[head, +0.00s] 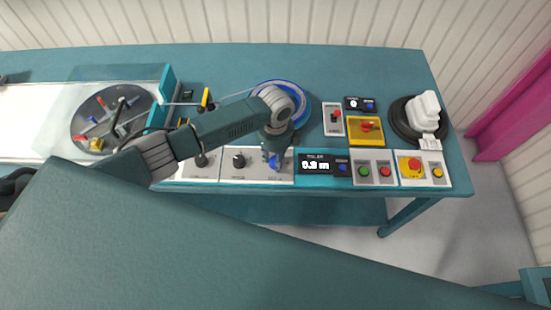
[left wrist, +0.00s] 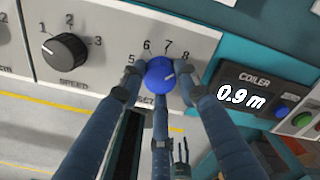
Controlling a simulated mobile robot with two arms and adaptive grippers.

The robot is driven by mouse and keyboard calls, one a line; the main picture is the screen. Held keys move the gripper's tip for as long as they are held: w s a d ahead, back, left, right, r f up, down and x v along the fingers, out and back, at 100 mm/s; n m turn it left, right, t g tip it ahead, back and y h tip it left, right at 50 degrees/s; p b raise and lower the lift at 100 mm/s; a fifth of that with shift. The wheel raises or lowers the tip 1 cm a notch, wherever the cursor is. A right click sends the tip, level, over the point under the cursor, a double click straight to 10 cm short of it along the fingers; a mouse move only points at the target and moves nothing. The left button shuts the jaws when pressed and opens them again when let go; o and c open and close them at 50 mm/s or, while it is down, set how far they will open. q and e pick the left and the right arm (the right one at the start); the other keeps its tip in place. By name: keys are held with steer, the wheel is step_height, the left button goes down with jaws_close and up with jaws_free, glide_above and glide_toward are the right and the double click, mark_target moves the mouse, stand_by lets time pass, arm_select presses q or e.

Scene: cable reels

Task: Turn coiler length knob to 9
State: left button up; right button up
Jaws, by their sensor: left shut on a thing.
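The blue length knob (left wrist: 159,74) sits on a light panel under the numbers 5, 6, 7 and 8 in the left wrist view. In the head view the left gripper (head: 275,158) reaches down onto the blue knob (head: 273,165) at the table's front edge. The coiler display (left wrist: 242,95) reads 0.9 m. My right gripper is not in view.
The black speed knob (left wrist: 64,51) is left of the blue knob. A blue button (left wrist: 282,112) is right of the display. Green (head: 363,171) and red (head: 385,171) buttons and a red emergency knob (head: 410,165) stand further right. A blue-rimmed reel (head: 303,100) lies behind my arm.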

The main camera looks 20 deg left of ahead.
arm_select(q)
steer(key=m+b, duration=0.1)
steer(key=m, duration=0.2)
steer(key=shift+w+m, duration=0.15)
steer(key=shift+m, duration=0.25)
steer(key=shift+r+m+b, duration=0.1)
steer(key=shift+m+b, duration=0.35)
steer(key=shift+m, duration=1.35)
steer(key=o, duration=1.2)
steer(key=shift+c, duration=0.2)
step_height(320, 180, up, 12)
